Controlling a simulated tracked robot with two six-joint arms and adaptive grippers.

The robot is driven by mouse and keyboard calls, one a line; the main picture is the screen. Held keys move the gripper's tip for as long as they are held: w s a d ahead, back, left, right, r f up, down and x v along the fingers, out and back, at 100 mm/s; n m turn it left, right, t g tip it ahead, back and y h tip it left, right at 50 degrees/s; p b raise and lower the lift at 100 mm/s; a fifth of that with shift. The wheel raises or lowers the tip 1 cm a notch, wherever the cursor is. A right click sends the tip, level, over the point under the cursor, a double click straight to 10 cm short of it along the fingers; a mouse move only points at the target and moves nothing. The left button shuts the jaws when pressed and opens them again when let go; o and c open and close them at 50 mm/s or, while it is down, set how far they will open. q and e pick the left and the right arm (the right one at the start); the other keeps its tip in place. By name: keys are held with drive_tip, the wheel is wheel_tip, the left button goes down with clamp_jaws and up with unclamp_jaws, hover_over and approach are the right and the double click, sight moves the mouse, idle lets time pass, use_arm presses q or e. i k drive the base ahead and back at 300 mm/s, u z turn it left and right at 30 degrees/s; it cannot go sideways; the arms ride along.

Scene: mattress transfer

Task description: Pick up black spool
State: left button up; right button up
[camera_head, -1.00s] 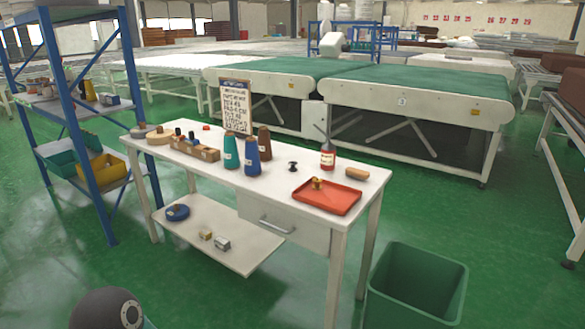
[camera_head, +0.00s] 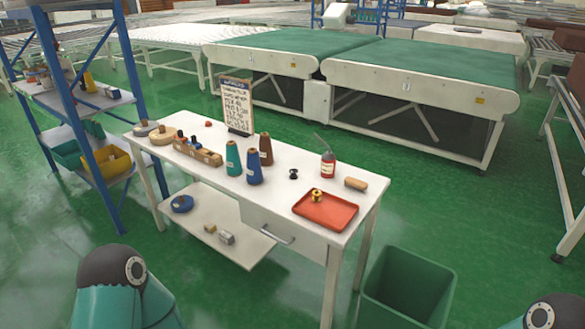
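A small black spool (camera_head: 293,174) stands on the white table (camera_head: 290,212), between the blue thread cone (camera_head: 254,167) and the red bottle (camera_head: 328,164). It is apart from both and nothing touches it. Parts of my two arms show at the bottom left and bottom right edges, well short of the table. Neither gripper is in view.
An orange tray (camera_head: 326,222) with a small gold spool (camera_head: 317,195) lies in front of the black spool. A brush (camera_head: 356,184) and a brown cone (camera_head: 265,149) are nearby. A sign (camera_head: 237,106) stands behind. A green bin (camera_head: 407,286) is at front right.

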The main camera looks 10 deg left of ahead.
sight(294, 171)
drive_tip(key=u, duration=0.25)
drive_tip(key=i, duration=1.1)
drive_tip(key=u, duration=0.7)
drive_tip(key=i, duration=0.35)
drive_tip(key=u, duration=0.15)
drive_tip(key=k, duration=0.85)
drive_tip(key=u, duration=0.15)
drive_tip(key=i, duration=0.85)
drive_tip(key=z, duration=0.05)
